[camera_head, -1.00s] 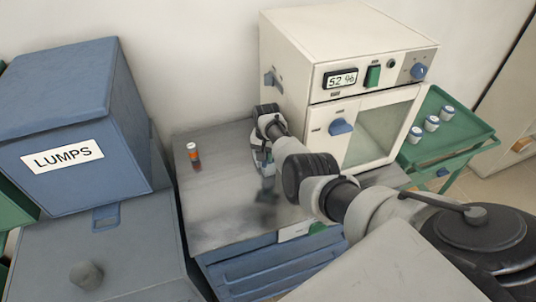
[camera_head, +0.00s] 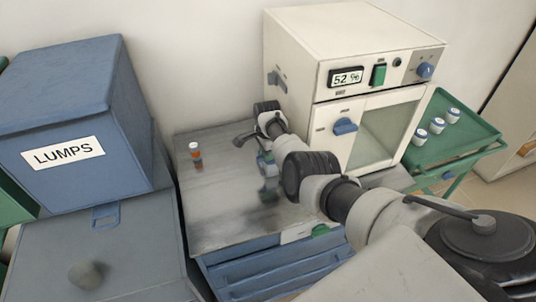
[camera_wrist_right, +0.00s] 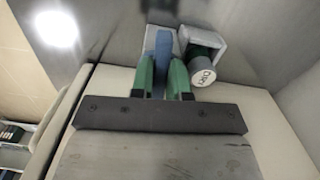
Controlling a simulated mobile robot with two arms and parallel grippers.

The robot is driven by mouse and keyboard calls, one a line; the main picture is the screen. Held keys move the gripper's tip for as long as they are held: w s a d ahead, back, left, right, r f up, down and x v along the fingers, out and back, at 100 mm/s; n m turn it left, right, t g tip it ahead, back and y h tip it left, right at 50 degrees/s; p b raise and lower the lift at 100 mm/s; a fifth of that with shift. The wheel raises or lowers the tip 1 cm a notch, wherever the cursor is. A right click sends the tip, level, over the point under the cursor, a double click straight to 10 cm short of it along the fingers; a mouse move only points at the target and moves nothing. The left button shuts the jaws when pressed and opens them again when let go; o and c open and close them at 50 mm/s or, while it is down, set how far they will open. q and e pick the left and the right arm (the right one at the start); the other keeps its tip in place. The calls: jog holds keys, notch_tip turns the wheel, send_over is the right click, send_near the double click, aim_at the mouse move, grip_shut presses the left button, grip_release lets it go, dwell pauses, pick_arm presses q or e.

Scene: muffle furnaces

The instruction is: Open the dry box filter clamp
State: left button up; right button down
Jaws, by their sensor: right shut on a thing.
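The dry box (camera_head: 330,60) is a cream cabinet with a "52 %" display, and it stands at the back right of the grey bench. In the right wrist view a blue lever (camera_wrist_right: 162,50), seemingly the filter clamp's, lies between the two green fingers of my right gripper (camera_wrist_right: 162,84). The fingers are shut on it. Beside it a dark green cylinder with a pale, marked end cap (camera_wrist_right: 203,72) sits in a grey bracket (camera_wrist_right: 207,38). In the head view my right gripper (camera_head: 266,168) is low beside the box's left side, and my wrist hides the clamp. My left gripper is not in view.
A blue "LUMPS" bin (camera_head: 75,100) is farther left. A green trolley (camera_head: 470,135) with white-capped jars stands right of the box. The bench's front left is clear.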

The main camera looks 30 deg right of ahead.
jog(key=shift+w+m, duration=0.1)
jog(key=shift+m, duration=0.4)
jog(key=c, duration=1.1)
grip_release()
notch_tip(320, 180, up, 11)
jog(key=shift+f, duration=0.2)
